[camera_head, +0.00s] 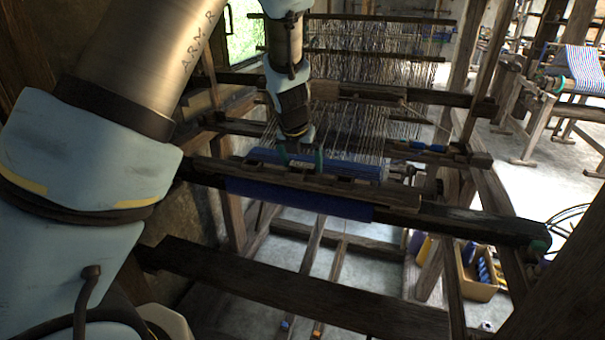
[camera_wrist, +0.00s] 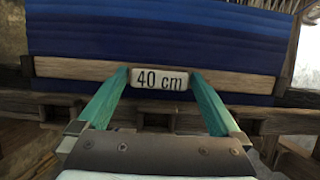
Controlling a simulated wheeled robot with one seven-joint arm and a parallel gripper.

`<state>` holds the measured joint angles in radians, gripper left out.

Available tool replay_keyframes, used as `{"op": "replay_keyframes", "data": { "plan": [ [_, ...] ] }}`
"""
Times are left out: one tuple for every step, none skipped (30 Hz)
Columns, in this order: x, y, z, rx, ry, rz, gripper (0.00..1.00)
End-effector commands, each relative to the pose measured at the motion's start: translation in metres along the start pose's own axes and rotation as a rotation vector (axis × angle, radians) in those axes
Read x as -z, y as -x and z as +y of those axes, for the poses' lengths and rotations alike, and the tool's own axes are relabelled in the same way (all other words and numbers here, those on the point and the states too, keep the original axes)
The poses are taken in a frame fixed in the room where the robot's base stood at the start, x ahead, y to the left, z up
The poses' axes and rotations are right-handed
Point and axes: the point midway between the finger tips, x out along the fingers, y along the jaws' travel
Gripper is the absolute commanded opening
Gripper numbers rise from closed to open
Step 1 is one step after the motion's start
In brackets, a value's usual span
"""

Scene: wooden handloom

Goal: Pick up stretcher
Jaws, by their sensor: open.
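The stretcher (camera_wrist: 240,84) is a thin flat wooden strip with a white "40 cm" label at its middle. In the wrist view it lies crosswise along the near edge of the blue woven cloth (camera_wrist: 160,35). My gripper (camera_wrist: 160,76) is open, its two teal fingers reaching to either side of the label. I cannot tell whether they touch the strip. In the head view my gripper (camera_head: 302,158) is low over the blue cloth (camera_head: 345,168) on the loom. The strip is too small to make out clearly there.
A notched wooden loom beam (camera_head: 350,192) runs just in front of the cloth, with a dark blue cloth roll (camera_head: 300,200) below it. Many warp threads (camera_head: 365,125) rise behind. A box of spools (camera_head: 478,275) stands on the floor at right.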

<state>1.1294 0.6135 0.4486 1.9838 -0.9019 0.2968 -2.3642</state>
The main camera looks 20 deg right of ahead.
Motion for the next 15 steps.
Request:
{"op": "replay_keyframes", "data": {
  "plan": [
    [0.0001, -0.0031, 0.0005, 0.0, 0.001, 0.0, 1.0],
    [0.0, -0.0039, 0.0005, 0.0, 0.001, 0.0, 1.0],
    [0.0, -0.0044, 0.0005, 0.0, 0.001, 0.0, 1.0],
    [0.0, -0.0045, 0.0004, 0.0, 0.001, 0.0, 1.0],
    [0.0, -0.0044, 0.0003, 0.0, 0.0, 0.0, 1.0],
    [0.0, -0.0042, 0.0003, 0.0, 0.0, -0.001, 1.0],
    [0.0, -0.0042, 0.0002, 0.0, 0.0, 0.0, 1.0],
    [0.0, -0.0042, 0.0002, 0.0, 0.0, 0.0, 1.0],
    [0.0, -0.0041, 0.0002, 0.0, 0.0, 0.0, 0.97],
    [0.0001, -0.0041, 0.0002, 0.0, 0.0, 0.0, 0.93],
    [0.0001, -0.0041, 0.0002, 0.0, 0.0, 0.0, 0.9],
    [0.0001, -0.004, 0.0002, 0.0, 0.0, 0.0, 0.85],
    [0.0001, -0.004, 0.0001, 0.0, 0.0, 0.0, 0.82],
    [0.0001, -0.004, 0.0001, 0.0, 0.0, 0.0, 0.79],
    [0.0001, -0.004, 0.0001, 0.0, 0.0, 0.0, 0.74]
  ]
}}
